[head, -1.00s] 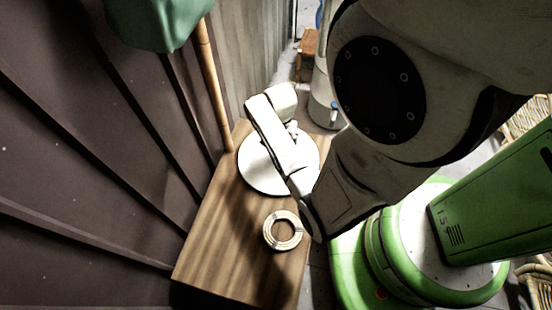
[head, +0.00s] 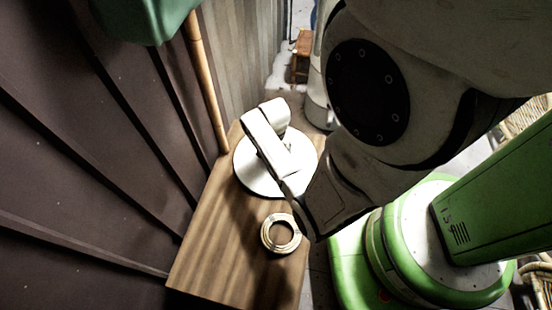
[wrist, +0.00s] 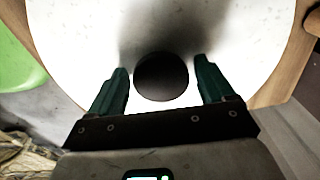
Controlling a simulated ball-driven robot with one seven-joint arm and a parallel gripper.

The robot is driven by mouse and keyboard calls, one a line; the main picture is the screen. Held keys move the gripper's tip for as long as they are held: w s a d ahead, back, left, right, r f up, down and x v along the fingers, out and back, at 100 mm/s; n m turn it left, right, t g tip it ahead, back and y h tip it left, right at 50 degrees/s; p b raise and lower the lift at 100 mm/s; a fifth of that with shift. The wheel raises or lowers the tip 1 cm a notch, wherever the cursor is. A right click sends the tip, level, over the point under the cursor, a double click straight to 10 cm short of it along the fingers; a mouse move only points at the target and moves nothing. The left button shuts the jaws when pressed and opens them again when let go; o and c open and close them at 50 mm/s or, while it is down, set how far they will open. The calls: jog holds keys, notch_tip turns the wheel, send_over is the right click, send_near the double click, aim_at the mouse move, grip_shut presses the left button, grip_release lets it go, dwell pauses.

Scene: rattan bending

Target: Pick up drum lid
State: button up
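The drum lid (head: 247,174) is a white round disc lying flat on the wooden cabinet top. It fills much of the wrist view (wrist: 75,45). A dark round knob (wrist: 161,78) stands near its middle. My gripper (wrist: 161,65) is open, with its two green fingers on either side of the knob. Small gaps show between the knob and both fingers. In the head view my arm covers part of the lid and hides the knob and the fingertips.
A coiled pale ring (head: 281,234) lies on the cabinet top (head: 225,240) in front of the lid. A bamboo pole (head: 206,85) and dark wall panels stand close on the left. The front left of the top is clear.

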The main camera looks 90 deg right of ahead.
jog(key=c, duration=1.3)
jog(key=shift+c, duration=0.6)
jog(key=shift+r, duration=0.1)
